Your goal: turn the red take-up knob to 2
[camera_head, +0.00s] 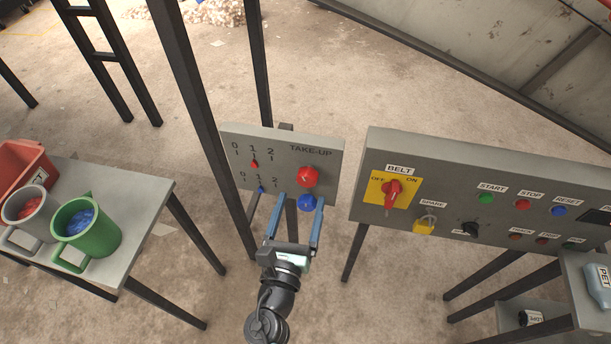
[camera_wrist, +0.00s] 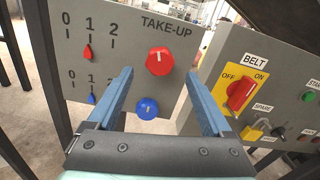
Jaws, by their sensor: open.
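The red take-up knob (camera_head: 308,177) is on the upright grey TAKE-UP panel (camera_head: 325,158), and it also shows in the wrist view (camera_wrist: 160,61). The red pointer (camera_head: 254,164) stands under the 1 on the upper 0-1-2 scale; it shows in the wrist view (camera_wrist: 88,53). The blue knob (camera_wrist: 147,108) sits below the red knob, and a blue pointer (camera_wrist: 92,98) stands at 1 on the lower scale. My gripper (camera_head: 301,200) is open and empty in front of the panel. In the wrist view its fingers (camera_wrist: 158,82) stand either side of the blue knob, below the red knob.
A belt control panel (camera_head: 360,190) with a red rotary switch (camera_head: 392,193) and a yellow padlock (camera_head: 424,224) stands close on the right. A dark post (camera_head: 195,110) rises left of the TAKE-UP panel. A table (camera_head: 148,190) with mugs is at the left.

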